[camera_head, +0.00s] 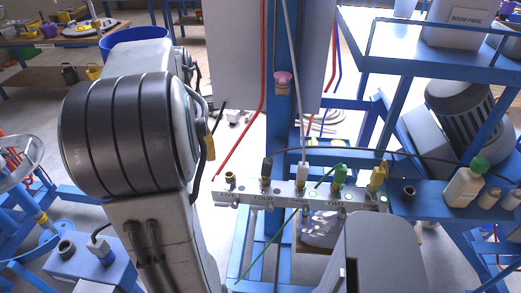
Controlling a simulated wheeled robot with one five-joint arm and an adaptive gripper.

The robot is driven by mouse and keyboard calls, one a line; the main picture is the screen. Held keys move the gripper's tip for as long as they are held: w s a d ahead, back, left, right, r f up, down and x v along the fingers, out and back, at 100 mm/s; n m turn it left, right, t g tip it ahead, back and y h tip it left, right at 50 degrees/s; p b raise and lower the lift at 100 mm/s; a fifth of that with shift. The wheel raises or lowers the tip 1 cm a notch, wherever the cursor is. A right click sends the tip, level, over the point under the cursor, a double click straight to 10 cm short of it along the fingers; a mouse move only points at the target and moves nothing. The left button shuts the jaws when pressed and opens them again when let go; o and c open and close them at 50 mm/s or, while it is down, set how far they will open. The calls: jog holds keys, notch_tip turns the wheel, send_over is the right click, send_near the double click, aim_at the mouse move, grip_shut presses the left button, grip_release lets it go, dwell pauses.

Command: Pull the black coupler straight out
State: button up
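A white manifold bar (284,192) with the labels FIVE to ONE runs across the middle of the view. The black coupler (266,170) sits upright on the port marked FOUR, with a dark hose at its top. Beside it are a white coupler (302,173) at THREE, a green coupler (339,176) at TWO and a yellow coupler (377,177) at ONE. The port at FIVE (230,180) carries no coupler. My arm fills the left side. I cannot see any gripper fingers, and nothing visible touches the black coupler.
A blue frame post (279,120) with a pink knob (283,79) stands behind the bar. A black hose (430,158) arcs rightward above it. Bottles, one a green-capped bottle (465,182), stand on the blue shelf at right. A grey block covers the lower right foreground.

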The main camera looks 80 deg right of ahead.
jog(key=s+d+f+m, duration=0.1)
jog(key=s+d+m, duration=0.4)
jog(key=s, duration=0.2)
jog(key=m, duration=0.4)
send_over(266, 172)
jog(key=w, duration=0.1)
jog(key=shift+d+f+g+y, duration=0.15)
jog(key=shift+d+f+y, duration=0.05)
jog(key=shift+f, duration=0.35)
jog(key=shift+d+f+g+y, duration=0.15)
jog(key=shift+d+f+y, duration=0.05)
jog(key=shift+f, duration=0.3)
jog(key=shift+s+d+f+m, duration=0.1)
jog(key=shift+s+f+m, duration=0.05)
jog(key=shift+s+m, duration=0.25)
jog(key=shift+s+f, duration=0.1)
jog(key=shift+f, duration=0.15)
jog(key=shift+d+f+p, duration=0.1)
jog(key=shift+f+p, duration=0.2)
jog(key=shift+f, duration=3.1)
grip_shut()
